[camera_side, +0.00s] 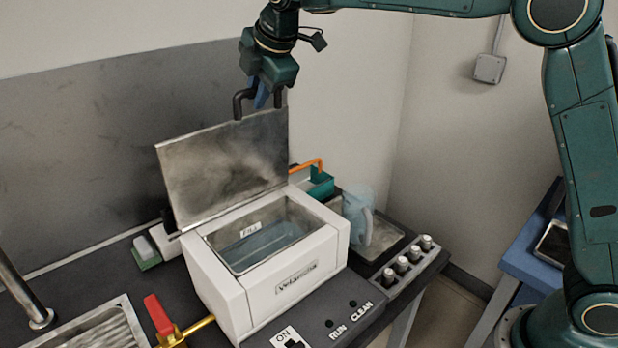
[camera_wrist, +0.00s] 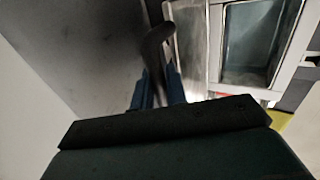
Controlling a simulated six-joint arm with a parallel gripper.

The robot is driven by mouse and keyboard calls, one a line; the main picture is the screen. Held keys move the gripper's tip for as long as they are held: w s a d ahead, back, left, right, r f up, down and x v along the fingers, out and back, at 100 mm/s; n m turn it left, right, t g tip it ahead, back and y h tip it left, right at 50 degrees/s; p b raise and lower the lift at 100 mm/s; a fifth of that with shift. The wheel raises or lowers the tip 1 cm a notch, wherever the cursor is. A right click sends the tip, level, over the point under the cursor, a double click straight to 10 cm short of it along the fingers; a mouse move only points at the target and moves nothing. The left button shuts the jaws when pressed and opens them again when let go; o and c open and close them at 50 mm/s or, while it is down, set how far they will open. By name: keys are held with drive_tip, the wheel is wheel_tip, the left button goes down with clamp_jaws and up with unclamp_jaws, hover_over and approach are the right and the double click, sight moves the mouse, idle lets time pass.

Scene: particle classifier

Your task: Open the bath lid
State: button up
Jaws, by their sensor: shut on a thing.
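The bath (camera_side: 305,280) is a white box with a metal basin holding bluish liquid. Its metal lid (camera_side: 225,165) stands raised, nearly upright, along the back edge, so the basin is uncovered. My gripper (camera_side: 262,98) is at the lid's top edge, its blue fingers shut on the dark lid handle (camera_side: 239,103). In the wrist view, the handle (camera_wrist: 155,48) runs between the blue fingers of my gripper (camera_wrist: 158,88). The open basin (camera_wrist: 248,40) shows at the upper right there. The exact finger contact is partly hidden.
A grey wall panel (camera_side: 80,140) stands behind the lid. A red-handled valve (camera_side: 158,314) is at the front left. A pale blue jug (camera_side: 357,217) and a rack of several capped vials (camera_side: 402,266) stand right of the bath. A sink (camera_side: 105,325) is at lower left.

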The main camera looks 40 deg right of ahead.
drive_tip(key=shift+w, duration=0.95)
drive_tip(key=o, duration=0.7)
drive_tip(key=shift+r, duration=0.1)
drive_tip(key=shift+v, duration=3.5)
drive_tip(key=shift+s, duration=0.15)
